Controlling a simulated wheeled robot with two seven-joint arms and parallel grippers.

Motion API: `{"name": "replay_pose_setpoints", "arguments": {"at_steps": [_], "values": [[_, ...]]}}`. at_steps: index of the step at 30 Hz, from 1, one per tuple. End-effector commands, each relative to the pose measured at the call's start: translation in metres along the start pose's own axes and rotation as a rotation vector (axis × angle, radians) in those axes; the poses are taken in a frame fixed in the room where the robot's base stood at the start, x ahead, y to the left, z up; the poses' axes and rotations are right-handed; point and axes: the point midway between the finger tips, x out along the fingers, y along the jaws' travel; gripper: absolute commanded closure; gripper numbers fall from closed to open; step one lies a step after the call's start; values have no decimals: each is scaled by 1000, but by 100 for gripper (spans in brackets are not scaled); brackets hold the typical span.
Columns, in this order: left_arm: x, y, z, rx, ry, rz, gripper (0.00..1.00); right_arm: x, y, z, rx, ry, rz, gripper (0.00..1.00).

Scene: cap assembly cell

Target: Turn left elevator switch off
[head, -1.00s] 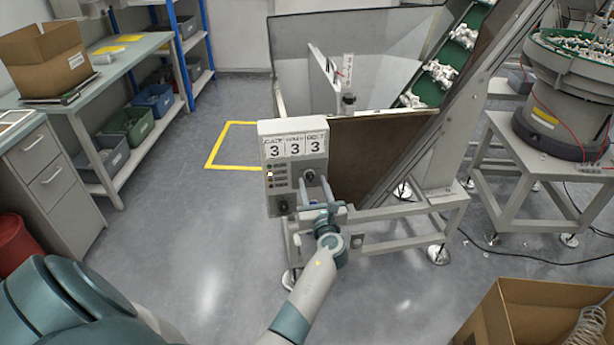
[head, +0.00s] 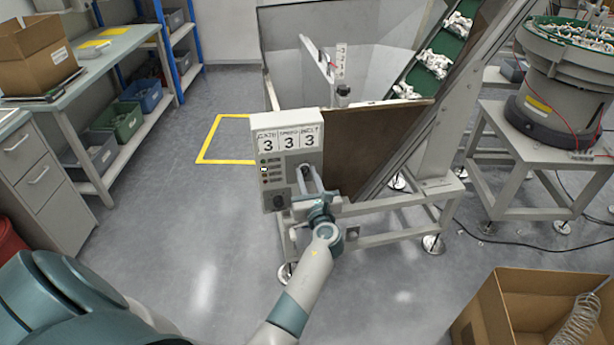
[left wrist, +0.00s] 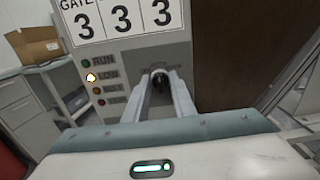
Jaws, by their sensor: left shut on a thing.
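The elevator's control box (head: 279,160) stands on the machine's frame in the head view, with three number cards reading 3 on top. A column of small lamps runs down its face, and the one beside LOW (left wrist: 91,77) is lit in the left wrist view. My left gripper (head: 306,172) reaches the box face, its two fingers on either side of a dark rotary switch (left wrist: 159,82). The fingers are shut on this switch. The switch's exact angle is hard to tell. My right gripper is not in view.
The hopper (head: 290,45) and green inclined conveyor (head: 436,65) rise behind the box. A bowl feeder (head: 560,75) stands at the right. An open cardboard box (head: 500,312) is at the lower right. The floor left of the control box is clear.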

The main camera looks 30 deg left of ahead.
Motion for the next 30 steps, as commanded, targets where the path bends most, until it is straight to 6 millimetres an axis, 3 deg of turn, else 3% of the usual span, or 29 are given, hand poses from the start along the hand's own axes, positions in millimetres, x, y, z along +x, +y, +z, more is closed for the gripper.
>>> {"name": "replay_pose_setpoints", "arguments": {"at_steps": [12,30], "values": [[0,1,-2,-112,0,-1,99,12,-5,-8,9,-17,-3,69],[0,3,-4,-590,0,0,99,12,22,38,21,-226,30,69]]}}
